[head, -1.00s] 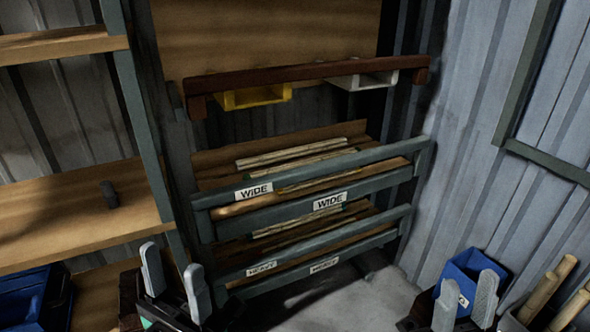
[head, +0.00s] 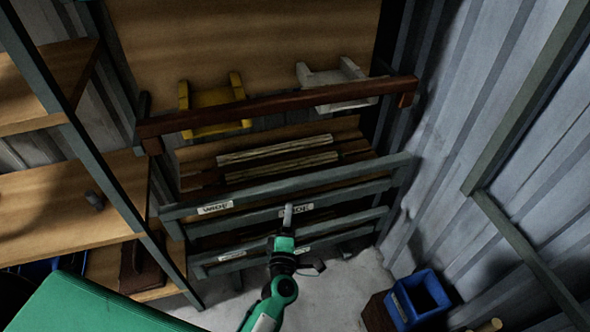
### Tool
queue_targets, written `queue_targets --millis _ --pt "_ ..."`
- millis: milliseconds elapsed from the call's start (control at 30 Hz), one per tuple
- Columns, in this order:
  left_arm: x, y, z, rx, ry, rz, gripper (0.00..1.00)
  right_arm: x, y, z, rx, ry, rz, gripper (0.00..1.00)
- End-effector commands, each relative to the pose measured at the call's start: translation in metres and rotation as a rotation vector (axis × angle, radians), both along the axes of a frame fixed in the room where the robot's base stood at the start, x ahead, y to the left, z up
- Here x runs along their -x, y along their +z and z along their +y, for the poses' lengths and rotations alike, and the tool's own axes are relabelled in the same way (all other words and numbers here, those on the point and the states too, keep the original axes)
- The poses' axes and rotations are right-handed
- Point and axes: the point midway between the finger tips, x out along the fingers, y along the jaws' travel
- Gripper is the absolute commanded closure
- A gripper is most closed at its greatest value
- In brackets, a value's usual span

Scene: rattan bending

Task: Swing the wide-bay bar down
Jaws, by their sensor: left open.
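A dark red-brown bar (head: 290,110) spans the rack above the upper bay, raised and roughly level, with a short block at each end. It looks like the wide-bay bar. Grey rails with two white labels, "WIDE" at the left (head: 215,208) and another (head: 296,211), run along the bay's front below it. My left gripper (head: 288,214) is open, seen nearly edge-on, with its fingers in front of the right label and well below the bar. It appears to hold nothing. Whether it touches the rail cannot be told. My right gripper is out of view.
Pale sticks (head: 280,160) lie in the upper bay. A yellow holder (head: 212,108) and a white holder (head: 335,85) sit behind the bar. Wooden shelves (head: 70,205) stand left.

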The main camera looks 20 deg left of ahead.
Motion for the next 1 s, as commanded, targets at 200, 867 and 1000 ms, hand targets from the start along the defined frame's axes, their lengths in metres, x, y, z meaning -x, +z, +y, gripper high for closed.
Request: queue_targets --millis 200,867,1000 --pt "-0.004 -0.008 -0.004 0.055 -0.011 0.036 0.45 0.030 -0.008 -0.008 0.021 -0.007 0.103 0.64" --pt "-0.109 -0.008 0.018 0.052 -0.010 0.033 0.45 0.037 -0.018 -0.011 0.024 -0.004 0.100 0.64" --pt "-0.124 -0.009 0.021 0.051 -0.011 0.035 0.45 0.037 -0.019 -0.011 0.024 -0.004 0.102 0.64"
